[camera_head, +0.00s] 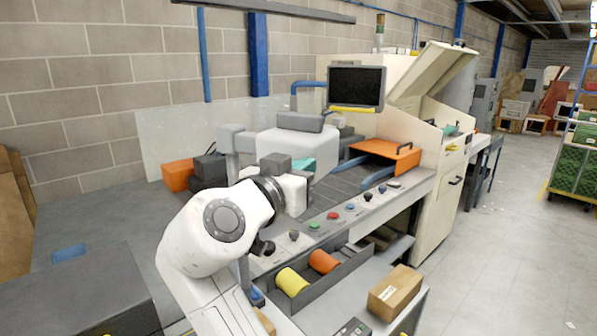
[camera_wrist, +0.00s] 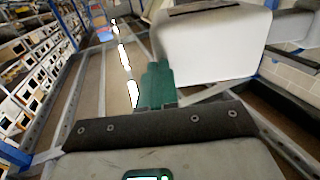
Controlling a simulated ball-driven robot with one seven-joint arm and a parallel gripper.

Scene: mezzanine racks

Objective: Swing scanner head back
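The scanner head (camera_head: 298,147), a pale grey box with a dark grey top block, hangs over the conveyor bed from a grey post and arm on its left. In the wrist view a large white body, apparently the scanner head (camera_wrist: 215,45), fills the upper right. A teal part (camera_head: 304,165) shows just below the box, beside my gripper (camera_head: 297,192). In the wrist view a dark green block (camera_wrist: 156,87) stands straight ahead of my gripper, close to the white body. The fingertips are not distinct, so I cannot tell whether they grip it.
A panel with coloured buttons (camera_head: 333,215) runs along the bed's front edge. Below are a grey tray (camera_head: 328,281) with yellow and orange rolls and a cardboard box (camera_head: 396,290). A monitor (camera_head: 356,87) and an orange guard (camera_head: 387,152) stand behind. Open floor lies right.

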